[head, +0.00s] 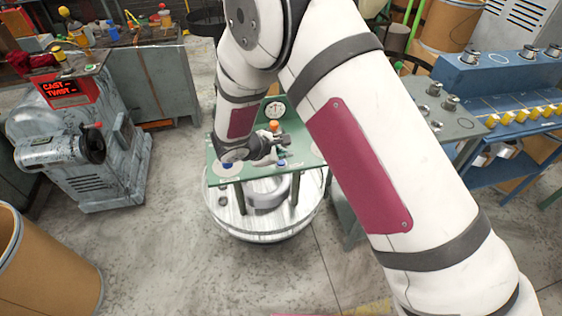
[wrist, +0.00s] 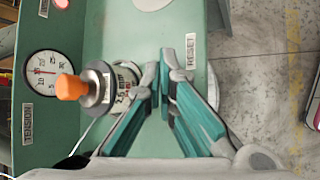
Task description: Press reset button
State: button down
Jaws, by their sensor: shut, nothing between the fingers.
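A green panel (wrist: 215,15) fills much of the wrist view and stands as a green table-like top (head: 222,180) in the head view. A small white RESET label (wrist: 190,56) is fixed on it. No reset button shows clearly; the spot beside the label is partly covered by my fingers. My gripper (wrist: 164,72) has its teal-padded fingers together and empty, with the tips just left of the RESET label. I cannot tell if they touch the panel. In the head view, my gripper (head: 284,146) is small and dark above the panel.
An orange-capped knob (wrist: 71,88) stands close left of my fingers, with the TENSION gauge (wrist: 48,72) beyond it. The panel's right edge drops to grey floor (wrist: 260,70). A round metal base (head: 232,222) is under the panel. A grey machine (head: 90,135) stands left.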

aim_at(283, 163)
jog(key=shift+f, duration=0.15)
jog(key=shift+f, duration=0.3)
jog(key=shift+f+b, duration=0.4)
jog(key=shift+b, duration=0.1)
dwell(0.5)
jog(key=shift+r, duration=0.85)
jog(key=shift+r+p, duration=1.05)
jog(key=shift+r, duration=1.45)
